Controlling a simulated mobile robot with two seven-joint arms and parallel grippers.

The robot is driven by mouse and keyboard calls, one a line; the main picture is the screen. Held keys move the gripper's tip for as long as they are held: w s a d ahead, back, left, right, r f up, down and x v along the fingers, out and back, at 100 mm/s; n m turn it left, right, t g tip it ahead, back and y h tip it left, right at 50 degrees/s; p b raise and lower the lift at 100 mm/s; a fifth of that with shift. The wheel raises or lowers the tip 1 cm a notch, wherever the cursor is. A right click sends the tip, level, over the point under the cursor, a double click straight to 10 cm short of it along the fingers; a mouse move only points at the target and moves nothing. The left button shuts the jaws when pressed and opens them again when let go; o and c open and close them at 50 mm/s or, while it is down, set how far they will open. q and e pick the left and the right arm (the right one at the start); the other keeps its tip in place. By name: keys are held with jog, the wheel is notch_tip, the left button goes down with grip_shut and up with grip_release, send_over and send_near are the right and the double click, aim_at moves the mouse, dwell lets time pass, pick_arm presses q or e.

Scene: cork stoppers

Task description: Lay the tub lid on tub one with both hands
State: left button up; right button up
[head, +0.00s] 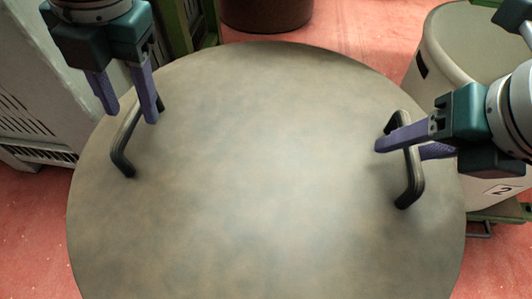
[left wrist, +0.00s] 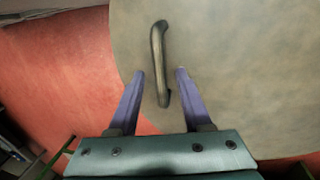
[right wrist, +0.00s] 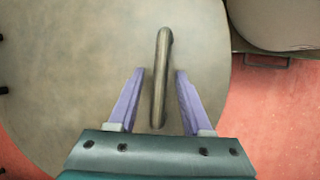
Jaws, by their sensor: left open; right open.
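The tub lid (head: 270,190) is a large round grey-brown disc that fills the middle of the head view, with a dark bar handle near each side. My left gripper (head: 130,112) is open at the left handle (head: 123,150); in the left wrist view the handle (left wrist: 158,55) runs between the spread fingers (left wrist: 160,72). My right gripper (head: 402,148) is open at the right handle (head: 412,180); in the right wrist view that handle (right wrist: 161,75) stands between its fingers. Neither gripper is closed on a handle. What lies under the lid is hidden, and I cannot make out tub one.
A pale tub (head: 475,50) with a label reading 2 stands at the right, partly behind my right arm. A grey vented cabinet (head: 35,110) is at the left. A dark brown round container (head: 266,12) is at the back. Red floor (head: 355,40) shows between them.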

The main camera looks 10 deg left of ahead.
jog(key=shift+r, duration=0.3)
pick_arm(q)
notch_tip(320, 180, up, 9)
jog(key=d, duration=0.1)
jog(key=shift+d, duration=0.4)
pick_arm(e)
jog(key=v, duration=1.1)
jog(key=shift+s+r, duration=0.2)
jog(key=shift+s, duration=0.05)
pick_arm(q)
jog(key=shift+r, duration=0.15)
pick_arm(e)
jog(key=shift+d, duration=0.1)
